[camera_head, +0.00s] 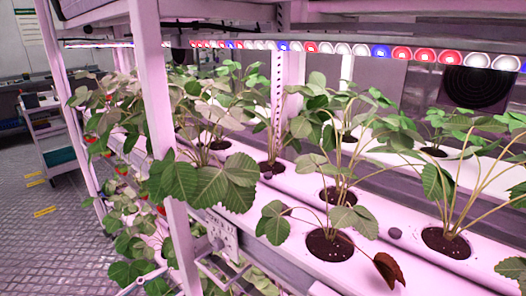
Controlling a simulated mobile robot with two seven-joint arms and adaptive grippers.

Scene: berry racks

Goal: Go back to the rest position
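No gripper stands out clearly in the head view. A pale, bracket-like part with small dark holes (220,236) and thin rods shows low at the left of the middle, behind leaves and beside a post. I cannot tell whether it belongs to my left gripper or to the rack, and no fingertips can be made out. My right gripper is not seen. The strawberry plants (338,190) stand in dark round pots of soil (329,246) along the pale growing gutters (286,252). No berry is seen in a gripper.
A pale upright post (154,90) stands close at left. A lamp strip (330,48) with white, red and blue lights crosses above the plants. Red berries (91,138) hang at the rack's left side. A trolley (50,135) stands beyond open grey floor (50,240).

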